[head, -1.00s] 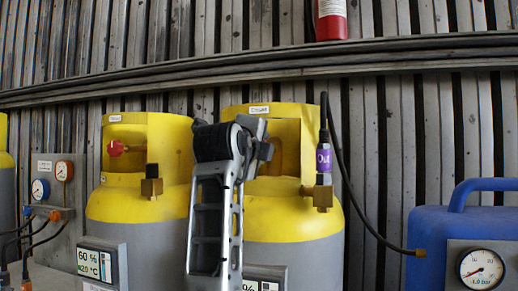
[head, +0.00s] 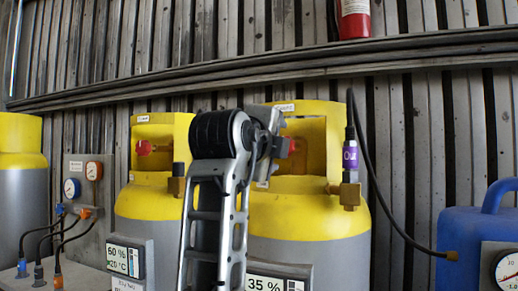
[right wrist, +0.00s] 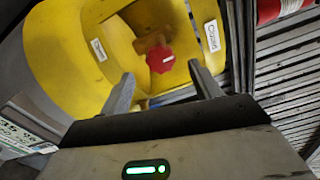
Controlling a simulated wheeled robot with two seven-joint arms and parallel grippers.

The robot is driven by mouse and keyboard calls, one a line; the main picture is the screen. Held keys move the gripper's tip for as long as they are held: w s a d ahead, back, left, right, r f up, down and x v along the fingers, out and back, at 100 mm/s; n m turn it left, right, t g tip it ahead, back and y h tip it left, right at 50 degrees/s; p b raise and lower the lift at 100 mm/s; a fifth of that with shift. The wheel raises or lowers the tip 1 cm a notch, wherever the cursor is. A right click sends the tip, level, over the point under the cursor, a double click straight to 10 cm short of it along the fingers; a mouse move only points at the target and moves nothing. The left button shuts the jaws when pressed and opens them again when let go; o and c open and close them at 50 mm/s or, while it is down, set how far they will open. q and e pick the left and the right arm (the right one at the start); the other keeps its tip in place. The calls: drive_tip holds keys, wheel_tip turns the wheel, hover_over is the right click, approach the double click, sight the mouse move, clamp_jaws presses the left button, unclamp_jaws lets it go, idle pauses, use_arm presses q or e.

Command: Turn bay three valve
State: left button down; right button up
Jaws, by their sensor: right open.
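In the head view, a red valve knob (head: 293,146) sits in the yellow collar opening of the right grey-and-yellow cylinder (head: 318,212). In the right wrist view the red knob (right wrist: 160,59) is in clear sight, on a brass-coloured stem. A white label (right wrist: 211,36) beside it seems to read "Closed". My right gripper (head: 268,150) is in front of that collar, partly hiding the knob. In the right wrist view its fingers (right wrist: 163,88) are open and empty, with the knob beyond and between them, apart from the tips. No bay number is readable. My left gripper is not in view.
A similar cylinder (head: 150,200) with its own red knob (head: 144,148) stands to the left. A gauge panel (head: 88,190) with hoses is further left. A black hose (head: 385,220) runs from the purple "Out" fitting (head: 350,156) towards a blue tank (head: 478,230).

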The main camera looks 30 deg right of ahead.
drive_tip(key=v, duration=0.9)
drive_tip(key=shift+b, duration=0.45)
drive_tip(key=shift+d, duration=0.1)
